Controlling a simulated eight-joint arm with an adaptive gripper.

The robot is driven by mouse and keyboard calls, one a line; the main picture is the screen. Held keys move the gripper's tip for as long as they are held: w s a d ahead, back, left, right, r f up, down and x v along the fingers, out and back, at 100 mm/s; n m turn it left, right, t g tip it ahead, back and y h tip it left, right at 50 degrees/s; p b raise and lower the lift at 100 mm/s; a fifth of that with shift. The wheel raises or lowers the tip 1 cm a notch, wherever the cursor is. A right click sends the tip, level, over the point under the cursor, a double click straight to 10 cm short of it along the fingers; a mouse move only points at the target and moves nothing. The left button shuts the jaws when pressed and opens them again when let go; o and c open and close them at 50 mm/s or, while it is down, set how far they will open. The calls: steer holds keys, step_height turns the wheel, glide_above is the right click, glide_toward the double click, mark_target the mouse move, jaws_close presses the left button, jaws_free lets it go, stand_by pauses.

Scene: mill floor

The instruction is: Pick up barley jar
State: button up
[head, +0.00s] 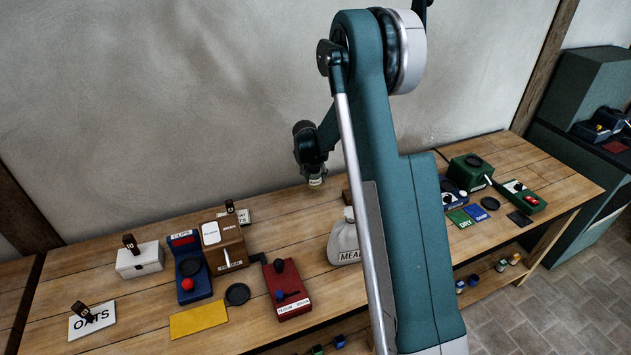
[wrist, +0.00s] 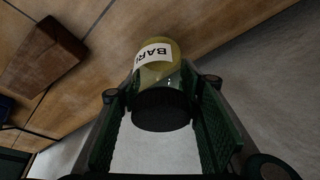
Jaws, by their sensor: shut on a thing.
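The barley jar (wrist: 158,66) shows in the wrist view, a yellowish glass jar with a black lid and a white label on which "BAR" can be read. My gripper (wrist: 160,98) has its two green-padded fingers on either side of the jar at its lid end and is shut on it. In the head view my gripper (head: 313,171) points down near the back wall, with the small pale jar (head: 316,182) at its tip. The jar appears to be above the wooden table (head: 285,230), lid toward the gripper.
A grey meal sack (head: 343,243) stands on the table, right of a red box (head: 288,290). A brown box (head: 228,245), a blue scale (head: 190,280) and a white box (head: 140,260) stand left. Green boxes (head: 470,172) stand right. My arm hides the table's middle.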

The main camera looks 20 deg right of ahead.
mark_target(316, 169)
step_height(316, 169, up, 3)
steer(key=shift+r, duration=0.1)
steer(key=s, duration=1.9)
steer(key=shift+s, duration=0.35)
steer(key=shift+w+d, duration=0.1)
